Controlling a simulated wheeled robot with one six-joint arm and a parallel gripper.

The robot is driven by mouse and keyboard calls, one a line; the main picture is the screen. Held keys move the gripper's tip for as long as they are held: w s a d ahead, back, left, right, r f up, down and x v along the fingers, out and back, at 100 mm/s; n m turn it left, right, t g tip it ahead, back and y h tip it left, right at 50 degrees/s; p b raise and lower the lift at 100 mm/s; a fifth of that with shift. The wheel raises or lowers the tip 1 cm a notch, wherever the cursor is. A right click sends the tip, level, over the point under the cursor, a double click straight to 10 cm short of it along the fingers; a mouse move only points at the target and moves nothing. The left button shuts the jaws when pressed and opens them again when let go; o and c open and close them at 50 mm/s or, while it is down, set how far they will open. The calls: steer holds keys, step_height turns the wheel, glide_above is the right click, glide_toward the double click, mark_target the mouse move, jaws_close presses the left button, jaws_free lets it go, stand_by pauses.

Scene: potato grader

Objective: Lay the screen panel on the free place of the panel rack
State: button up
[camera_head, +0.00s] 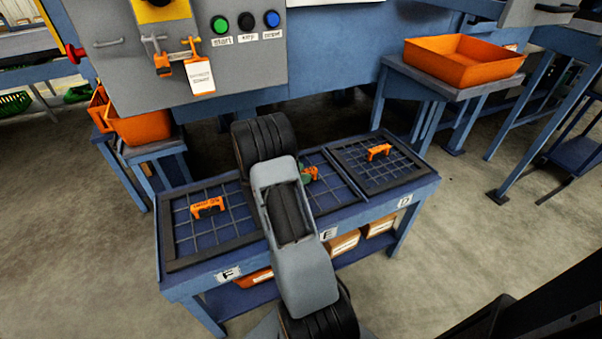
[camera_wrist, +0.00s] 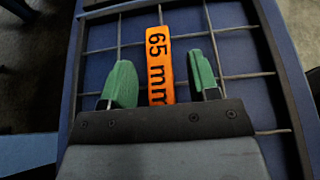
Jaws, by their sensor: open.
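Three dark-framed wire-mesh screen panels lie flat on the blue panel rack (camera_head: 205,283): the left panel (camera_head: 190,256), the middle panel (camera_head: 343,175) and the right panel (camera_head: 395,182). Each has an orange handle. My arm hides much of the middle panel. My gripper (camera_wrist: 159,62) is open over the middle panel. Its green fingers stand either side of the orange handle (camera_wrist: 160,78) marked "65 mm", with gaps visible on both sides. The panel's frame (camera_wrist: 277,50) also shows in the wrist view. No bare place shows on the rack in the head view.
A grey control box (camera_head: 255,62) with several buttons stands behind the rack. An orange tray (camera_head: 463,60) sits on a side table at the back right, and orange bins (camera_head: 140,126) stand at the left. Boxes lie on the rack's lower shelf.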

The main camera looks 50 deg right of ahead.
steer(key=shift+a, duration=0.1)
steer(key=p+v, duration=0.2)
steer(key=v, duration=1.1)
steer(key=shift+w+a, duration=0.15)
steer(key=shift+a, duration=0.15)
steer(key=shift+r, duration=0.1)
